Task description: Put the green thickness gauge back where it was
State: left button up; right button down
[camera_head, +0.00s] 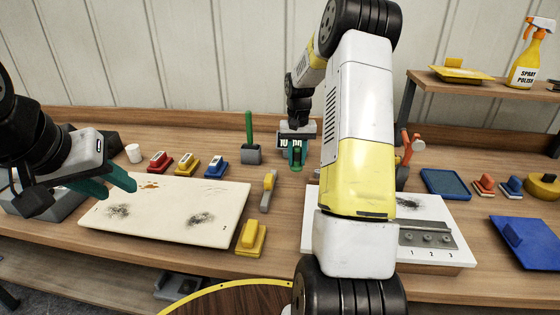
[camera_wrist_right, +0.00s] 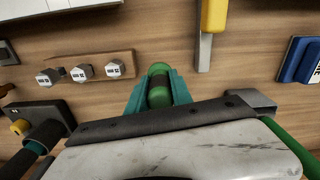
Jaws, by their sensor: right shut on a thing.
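The green thickness gauge (camera_wrist_right: 159,88) is between the teal fingers of my right gripper (camera_wrist_right: 158,94) in the wrist view. Its rounded green end shows; the rest is hidden by the gripper. In the head view my right gripper (camera_head: 296,157) is low at the back middle of the bench, with the green gauge partly seen between its fingers. I cannot tell whether the gauge touches the bench. My left gripper (camera_head: 108,187) is open and empty above the left end of the white board. The gauge's former place cannot be made out.
A green-handled grey block (camera_head: 251,153) stands left of my right gripper. Red, yellow and blue blocks (camera_head: 215,166) line the back left. A stained white board (camera_head: 165,212) lies in front. Three hex pieces on a wooden strip (camera_wrist_right: 118,68) and a yellow-handled scraper (camera_wrist_right: 213,18) lie close by.

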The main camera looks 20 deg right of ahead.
aim_at(297, 166)
jog(key=shift+f, duration=2.05)
jog(key=c, duration=1.1)
grip_release()
jog(key=shift+f, duration=0.15)
jog(key=shift+c, duration=0.2)
